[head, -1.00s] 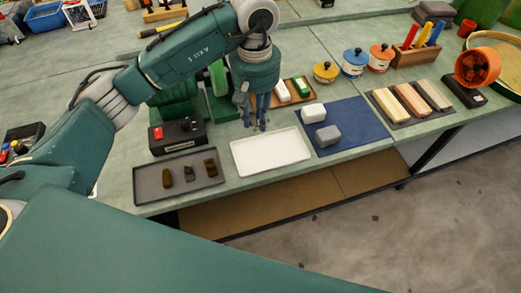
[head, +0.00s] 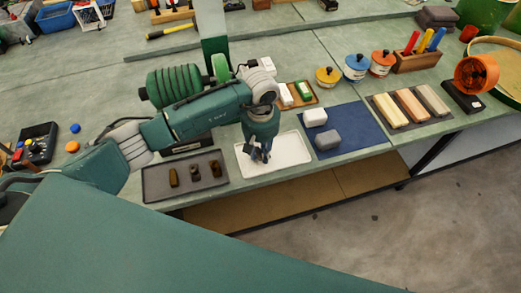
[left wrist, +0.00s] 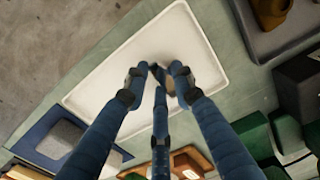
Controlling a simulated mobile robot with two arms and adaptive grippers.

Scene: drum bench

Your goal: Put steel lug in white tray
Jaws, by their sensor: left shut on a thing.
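The white tray (head: 292,148) lies near the front edge of the bench, between a dark tray and a blue mat. It fills the middle of the left wrist view (left wrist: 110,75). My left gripper (head: 260,156) points down over the tray's left half. In the left wrist view its blue fingers (left wrist: 160,82) are closed around a small grey-brown piece, probably the steel lug (left wrist: 170,78). The fingers hide most of the piece. I cannot tell whether it touches the tray floor. My right gripper is not in view.
The dark tray (head: 152,190) on the left holds three small brownish pieces. A wooden tray (head: 312,100) stands behind. The white tray's right part is clear.

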